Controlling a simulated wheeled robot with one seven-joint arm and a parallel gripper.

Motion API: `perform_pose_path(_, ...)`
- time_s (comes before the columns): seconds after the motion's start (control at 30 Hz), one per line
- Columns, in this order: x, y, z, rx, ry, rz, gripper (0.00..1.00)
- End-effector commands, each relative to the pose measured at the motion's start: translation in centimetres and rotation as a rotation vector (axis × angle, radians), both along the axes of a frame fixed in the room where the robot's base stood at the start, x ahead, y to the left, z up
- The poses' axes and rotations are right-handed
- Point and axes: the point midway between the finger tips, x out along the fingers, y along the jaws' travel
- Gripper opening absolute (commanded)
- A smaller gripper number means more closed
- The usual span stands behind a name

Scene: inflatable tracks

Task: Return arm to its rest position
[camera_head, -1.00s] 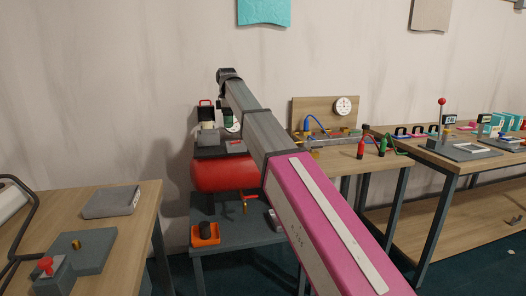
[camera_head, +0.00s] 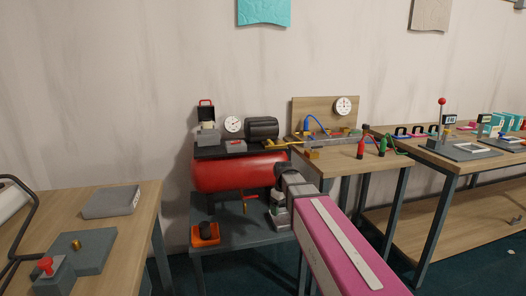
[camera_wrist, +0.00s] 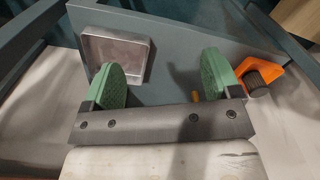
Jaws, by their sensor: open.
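My arm, pink and grey, reaches from the lower right of the head view towards the low grey table (camera_head: 240,238) in front of the red compressor (camera_head: 235,173). Its end is at the table's right side, where the fingers are hard to make out. In the wrist view my gripper (camera_wrist: 164,75) is open, its two green pads wide apart with nothing held between them. Beyond the pads lies the grey table top (camera_wrist: 170,45), with a square metal tray (camera_wrist: 118,52) behind the left pad.
An orange holder with a black knob (camera_head: 205,234) stands on the low table and also shows in the wrist view (camera_wrist: 260,75). Wooden benches stand left (camera_head: 140,205) and right (camera_head: 345,162), the right one with hoses and a gauge (camera_head: 343,106).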

Motion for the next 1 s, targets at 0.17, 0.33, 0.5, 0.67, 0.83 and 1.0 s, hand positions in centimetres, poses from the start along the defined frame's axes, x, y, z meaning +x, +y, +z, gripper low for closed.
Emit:
perform_pose_path(0.17,-5.9,-4.5,-5.7,0.0,0.004,-0.231,0.83)
perform_pose_path(0.33,-10.9,-7.9,-9.9,0.001,0.002,-0.445,0.83)
perform_pose_path(0.5,-14.4,-10.0,-12.4,0.001,0.0,-0.599,0.83)
perform_pose_path(0.67,-15.7,-10.7,-13.4,0.003,-0.002,-0.664,0.83)
perform_pose_path(0.83,-15.8,-10.8,-13.5,0.003,-0.003,-0.674,0.83)
perform_pose_path(1.0,-15.7,-10.8,-13.5,0.003,-0.003,-0.672,0.83)
